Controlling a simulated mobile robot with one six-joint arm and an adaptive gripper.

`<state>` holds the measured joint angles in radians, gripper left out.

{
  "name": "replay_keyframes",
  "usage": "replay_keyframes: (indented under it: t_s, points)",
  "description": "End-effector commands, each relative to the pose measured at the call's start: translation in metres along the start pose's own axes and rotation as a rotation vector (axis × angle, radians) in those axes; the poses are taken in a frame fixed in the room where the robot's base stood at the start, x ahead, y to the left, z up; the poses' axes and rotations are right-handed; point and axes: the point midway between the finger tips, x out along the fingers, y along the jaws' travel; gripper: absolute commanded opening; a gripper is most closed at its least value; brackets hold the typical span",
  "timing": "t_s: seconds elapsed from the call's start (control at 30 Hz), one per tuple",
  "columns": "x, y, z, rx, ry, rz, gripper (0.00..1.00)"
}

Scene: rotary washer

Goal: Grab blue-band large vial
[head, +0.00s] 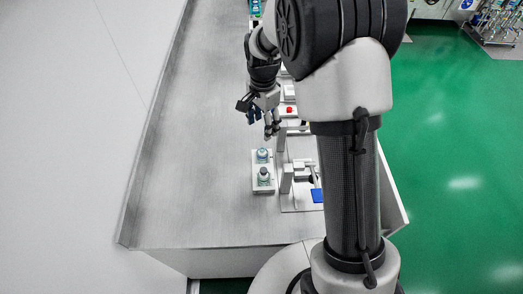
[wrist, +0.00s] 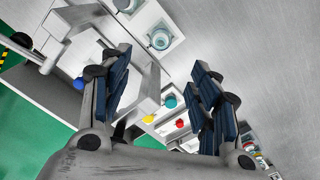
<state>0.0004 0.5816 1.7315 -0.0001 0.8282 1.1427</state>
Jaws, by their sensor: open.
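Two round vials stand upright in a small white holder (head: 256,186) on the grey bench. The far vial (head: 262,155) has a pale top and a bluish band; the near vial (head: 264,174) has a darker grey top. The far one seems to be the clear, pale blue vial (wrist: 160,40) in the wrist view, and the other vial (wrist: 127,4) is cut by the top edge. Band colours are too small to tell surely. My gripper (head: 262,122) is open and empty, above and beyond the far vial. Its spread dark-blue finger pads (wrist: 160,64) show in the wrist view.
A white device with a blue part (head: 317,195) stands right of the holder, close to it. A red button (head: 289,110) sits farther back; it also shows in the wrist view (wrist: 180,124). The bench (head: 190,170) left of the holder is clear.

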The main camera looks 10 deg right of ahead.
Motion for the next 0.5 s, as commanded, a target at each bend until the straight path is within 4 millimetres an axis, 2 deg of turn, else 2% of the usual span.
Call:
replay_keyframes:
  t_s: [0.03, 0.3, 0.5]
  points:
    - [0.016, 0.001, 0.001, -0.001, -0.002, 0.004, 0.56]
    - [0.073, 0.001, 0.001, -0.002, -0.002, 0.003, 0.56]
    - [0.096, 0.001, 0.001, -0.003, -0.001, 0.001, 0.56]
